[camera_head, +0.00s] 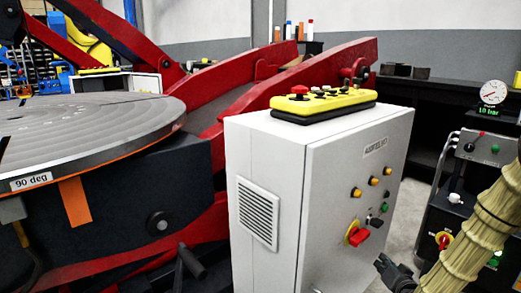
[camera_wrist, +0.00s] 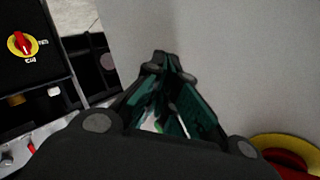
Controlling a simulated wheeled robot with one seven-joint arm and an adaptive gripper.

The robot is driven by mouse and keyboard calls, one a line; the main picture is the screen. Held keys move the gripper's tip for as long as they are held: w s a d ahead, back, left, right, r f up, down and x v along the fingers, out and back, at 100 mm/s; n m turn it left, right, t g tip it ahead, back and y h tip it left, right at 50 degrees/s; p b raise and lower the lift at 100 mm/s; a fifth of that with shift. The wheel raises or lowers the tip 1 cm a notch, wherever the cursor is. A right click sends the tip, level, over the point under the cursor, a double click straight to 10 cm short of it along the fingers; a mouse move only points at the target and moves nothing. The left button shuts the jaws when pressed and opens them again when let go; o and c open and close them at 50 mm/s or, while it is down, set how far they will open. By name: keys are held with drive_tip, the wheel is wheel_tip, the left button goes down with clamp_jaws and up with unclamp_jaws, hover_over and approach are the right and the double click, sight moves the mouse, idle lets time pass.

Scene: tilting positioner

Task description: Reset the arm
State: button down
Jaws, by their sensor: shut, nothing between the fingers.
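My gripper (camera_head: 383,264) is at the lower right of the head view, in front of the grey control cabinet (camera_head: 265,185) and a little below its red-and-yellow rotary switch (camera_head: 357,235). In the wrist view the dark fingers of my gripper (camera_wrist: 168,66) come together at their tips, shut and empty. Part of the red-and-yellow switch (camera_wrist: 292,158) shows at the lower right of the wrist view, beside my gripper. Whether any part touches the cabinet cannot be told. My arm, in a tan ribbed sleeve, enters from the right.
A yellow pendant (camera_head: 322,103) lies on the cabinet. The round positioner table (camera_head: 95,115), labelled "90 deg", is at left with red arms behind. A black unit (camera_head: 470,190) with a gauge (camera_head: 493,92) reading "10 bar" stands at right. Floor shows between cabinet and unit.

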drive_tip(key=s+a+f+n+g, duration=0.2)
drive_tip(key=s+a+f+g, duration=0.2)
drive_tip(key=s+a+f, duration=0.45)
drive_tip(key=s+a+f+n+g, duration=0.1)
drive_tip(key=s+a+f+g, duration=0.35)
drive_tip(key=s+f, duration=0.6)
drive_tip(key=s+a+f+n+g, duration=0.1)
drive_tip(key=s+a+f+g, duration=0.1)
drive_tip(key=s, duration=0.7)
drive_tip(key=s+a+f+n+g, duration=0.1)
drive_tip(key=s+a+f+g, duration=0.1)
drive_tip(key=s, duration=0.7)
drive_tip(key=s+a+f+n+g, duration=0.1)
drive_tip(key=s+a+f+g, duration=0.15)
drive_tip(key=s, duration=0.75)
wheel_tip(320, 180, up, 33)
drive_tip(key=p, duration=3.2)
drive_tip(key=shift+w+d+r+p, duration=0.2)
drive_tip(key=shift+w+d+p, duration=0.05)
drive_tip(key=shift+w+p, duration=0.1)
